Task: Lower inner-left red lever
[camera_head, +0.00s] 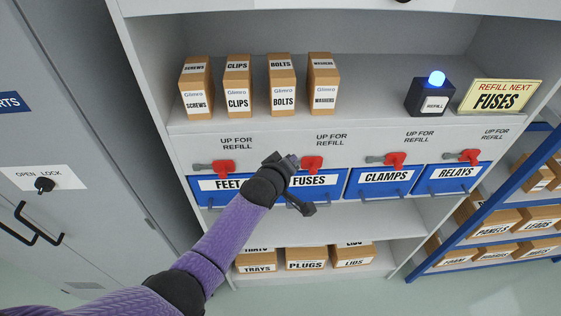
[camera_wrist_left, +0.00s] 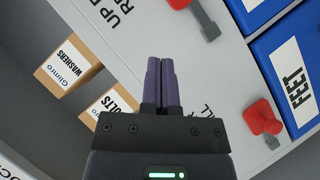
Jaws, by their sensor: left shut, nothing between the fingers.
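The inner-left red lever (camera_head: 312,163) sits above the blue FUSES bin (camera_head: 325,188), under an "UP FOR REFILL" label. Its grey bar is mostly behind my gripper in the head view. In the left wrist view a red lever (camera_wrist_left: 179,4) with a grey bar (camera_wrist_left: 209,28) shows at the top edge. My left gripper (camera_head: 292,158) is just left of the inner-left lever in the head view. Its two purple fingers (camera_wrist_left: 160,62) are together and empty. I cannot tell whether they touch the lever. My right gripper is not in view.
The FEET lever (camera_head: 223,167), CLAMPS lever (camera_head: 394,159) and RELAYS lever (camera_head: 469,156) are in the same row. Cartons (camera_head: 283,90) stand on the shelf above, with a blue-lit beacon (camera_head: 437,78) and a FUSES sign (camera_head: 497,95). A grey cabinet (camera_head: 70,120) stands at left.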

